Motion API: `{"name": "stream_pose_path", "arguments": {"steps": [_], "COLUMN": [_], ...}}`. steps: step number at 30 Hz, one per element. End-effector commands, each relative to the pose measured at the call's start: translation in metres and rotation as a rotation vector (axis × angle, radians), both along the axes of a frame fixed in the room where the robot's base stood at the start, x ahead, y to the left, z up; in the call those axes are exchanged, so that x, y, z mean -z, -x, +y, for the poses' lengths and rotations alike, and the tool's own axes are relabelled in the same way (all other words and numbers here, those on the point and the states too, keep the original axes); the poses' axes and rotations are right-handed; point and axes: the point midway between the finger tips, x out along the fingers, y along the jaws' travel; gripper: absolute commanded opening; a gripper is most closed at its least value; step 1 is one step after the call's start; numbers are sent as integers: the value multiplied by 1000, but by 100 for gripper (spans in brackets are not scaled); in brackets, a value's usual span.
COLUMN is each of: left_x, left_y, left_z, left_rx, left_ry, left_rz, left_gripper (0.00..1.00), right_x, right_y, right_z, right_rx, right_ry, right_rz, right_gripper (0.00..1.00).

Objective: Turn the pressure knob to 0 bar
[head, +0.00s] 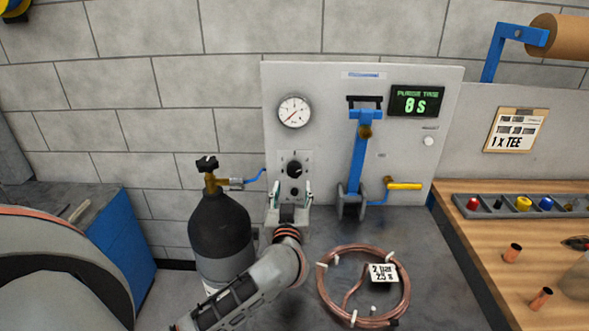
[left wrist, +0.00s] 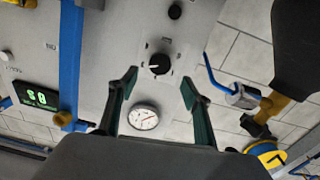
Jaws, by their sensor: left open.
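The pressure knob (head: 294,170) is a round black knob on the grey panel, below a white dial gauge (head: 294,111). In the left wrist view the knob (left wrist: 160,63) has a white mark pointing left in that picture, and the gauge (left wrist: 143,117) shows upside down. The gauge figures are too small to read. My left gripper (head: 290,190) is open and empty in front of the panel, slightly below the knob in the head view. In the left wrist view its two fingers (left wrist: 159,78) flank the knob's line of sight, apart from it. My right gripper is not in view.
A dark gas cylinder (head: 220,235) stands left of my arm. A blue lever (head: 358,150) and a display (head: 416,101) reading 8 s are right of the knob. A copper coil (head: 405,300) lies on the bench. A smaller black knob (left wrist: 175,11) neighbours the pressure knob.

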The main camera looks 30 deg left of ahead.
Motion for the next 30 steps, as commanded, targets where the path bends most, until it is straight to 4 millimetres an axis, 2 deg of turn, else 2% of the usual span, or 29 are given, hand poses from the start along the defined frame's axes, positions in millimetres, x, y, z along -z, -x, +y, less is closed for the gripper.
{"name": "stream_pose_path", "arguments": {"steps": [15, 27, 28, 30], "left_x": [-1, 0, 0, 0], "left_y": [-58, -66, -66, -66], "left_z": [33, 38, 38, 38], "left_rx": [-1, -1, -1, -1], "left_ry": [-1, 0, 0, 0], "left_rz": [-2, -1, -1, -1], "left_gripper": [49, 49, 46, 28], "right_x": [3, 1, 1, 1], "right_y": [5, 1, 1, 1], "right_z": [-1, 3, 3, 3], "right_rx": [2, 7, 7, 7], "right_ry": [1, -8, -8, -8], "right_rz": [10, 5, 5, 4], "right_gripper": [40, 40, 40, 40]}}
